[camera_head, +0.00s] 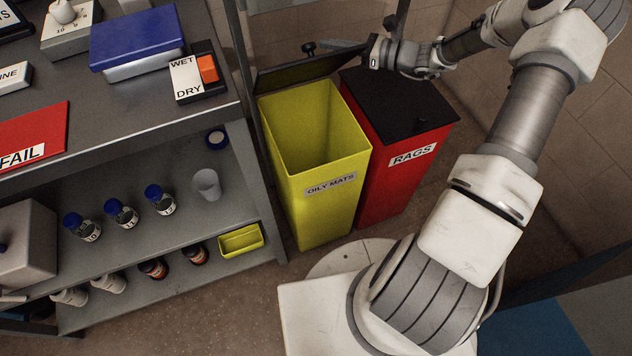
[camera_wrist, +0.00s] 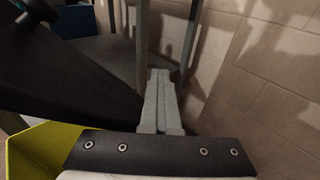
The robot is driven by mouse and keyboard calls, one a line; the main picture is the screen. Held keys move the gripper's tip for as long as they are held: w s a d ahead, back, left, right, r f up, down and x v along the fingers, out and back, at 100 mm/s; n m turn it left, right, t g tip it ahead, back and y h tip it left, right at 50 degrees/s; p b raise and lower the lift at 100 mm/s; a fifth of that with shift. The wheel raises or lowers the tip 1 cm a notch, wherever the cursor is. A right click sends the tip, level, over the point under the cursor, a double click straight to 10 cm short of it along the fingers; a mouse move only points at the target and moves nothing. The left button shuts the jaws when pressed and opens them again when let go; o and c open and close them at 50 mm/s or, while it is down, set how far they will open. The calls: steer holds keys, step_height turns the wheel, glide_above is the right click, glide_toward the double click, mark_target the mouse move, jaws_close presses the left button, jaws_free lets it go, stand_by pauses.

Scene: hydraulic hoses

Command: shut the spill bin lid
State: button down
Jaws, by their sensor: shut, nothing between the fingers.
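A yellow bin (camera_head: 326,160) labelled OILY MATS stands open on the floor, its inside visible and seemingly empty. Its dark lid (camera_head: 308,70) is raised at the back edge, with a black knob (camera_head: 308,47) on it. In the wrist view the lid (camera_wrist: 60,80) fills the left side, above the yellow bin's rim (camera_wrist: 38,148). My gripper (camera_wrist: 160,76) is shut and empty, its pale fingers close to the lid's right edge; I cannot tell whether they touch it. In the head view my wrist is beside the lid's right end, and the fingertips are hard to make out.
A red bin (camera_head: 398,165) labelled RAGS, with its black lid (camera_head: 400,103) down, stands right beside the yellow one. A grey shelf unit (camera_head: 95,120) with bottles and boxes is at the left. A block wall (camera_wrist: 250,80) rises behind.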

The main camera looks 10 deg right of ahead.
steer(key=shift+s+a, duration=0.25)
steer(key=shift+s, duration=0.05)
steer(key=shift+s+d+f, duration=0.1)
steer(key=shift+s+f, duration=0.25)
steer(key=shift+s, duration=0.25)
steer(key=shift+s+d+f, duration=0.1)
steer(key=shift+s+f, duration=0.2)
steer(key=shift+s, duration=0.3)
steer(key=s+d+f, duration=0.1)
steer(key=s+f, duration=0.2)
steer(key=s, duration=0.3)
steer(key=shift+s+f, duration=0.25)
steer(key=shift+f, duration=0.1)
steer(key=shift+d, duration=0.1)
steer(key=f, duration=0.1)
steer(key=f+b, duration=0.1)
steer(key=f, duration=0.2)
steer(key=shift+s+d+f+b, duration=0.1)
steer(key=shift+s+f+b, duration=0.15)
steer(key=shift+s+b, duration=0.15)
steer(key=shift+r, duration=0.1)
